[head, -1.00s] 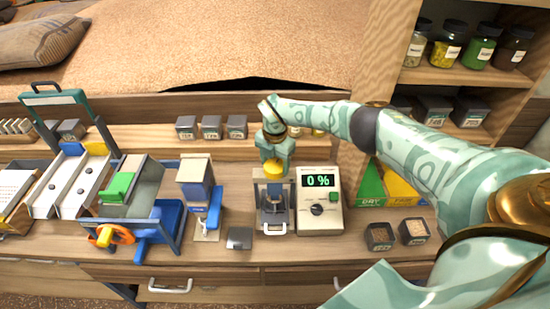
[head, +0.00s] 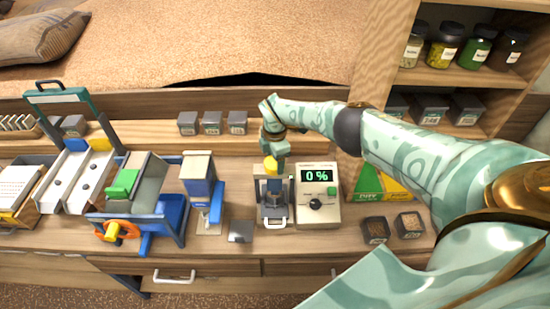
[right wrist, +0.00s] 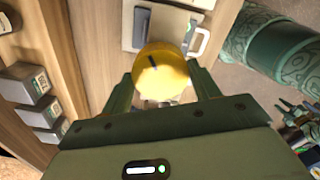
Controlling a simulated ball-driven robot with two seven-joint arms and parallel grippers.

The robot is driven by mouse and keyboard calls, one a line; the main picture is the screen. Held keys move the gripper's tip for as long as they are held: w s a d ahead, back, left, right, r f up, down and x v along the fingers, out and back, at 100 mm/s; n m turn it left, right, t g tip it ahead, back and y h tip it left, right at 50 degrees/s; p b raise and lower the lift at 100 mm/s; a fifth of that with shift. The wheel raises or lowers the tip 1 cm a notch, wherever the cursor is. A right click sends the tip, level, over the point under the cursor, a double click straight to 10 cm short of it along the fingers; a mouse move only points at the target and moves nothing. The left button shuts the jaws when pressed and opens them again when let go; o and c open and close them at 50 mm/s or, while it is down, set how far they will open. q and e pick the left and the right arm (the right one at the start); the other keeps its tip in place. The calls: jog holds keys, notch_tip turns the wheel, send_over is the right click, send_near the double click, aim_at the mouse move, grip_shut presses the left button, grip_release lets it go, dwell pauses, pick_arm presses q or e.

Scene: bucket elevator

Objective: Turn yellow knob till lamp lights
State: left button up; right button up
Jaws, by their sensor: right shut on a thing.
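The yellow knob (head: 270,164) tops the small grey device (head: 262,190) at the middle of the bench. In the right wrist view the knob (right wrist: 161,70) is round, with a dark mark on its top. My right gripper (head: 276,162) is shut on it, with one finger on each side. The meter (head: 319,205) to the right of the device reads 0 % in green. I cannot make out a lit lamp; the gripper and arm hide part of the device. My left gripper is not in view.
A bucket machine with an orange wheel (head: 118,231) and a blue-grey hopper unit (head: 198,180) stand to the left. A small grey block (head: 240,231) lies in front. Jars (head: 446,45) fill the upper right shelf.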

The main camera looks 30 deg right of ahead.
jog(key=shift+w+d+r, duration=0.1)
jog(key=shift+w+r, duration=0.05)
jog(key=o, duration=1)
notch_tip(320, 180, up, 6)
jog(key=p, duration=0.2)
jog(key=shift+r+p, duration=0.15)
jog(key=shift+p, duration=0.2)
notch_tip(320, 180, up, 10)
jog(key=shift+f, duration=0.1)
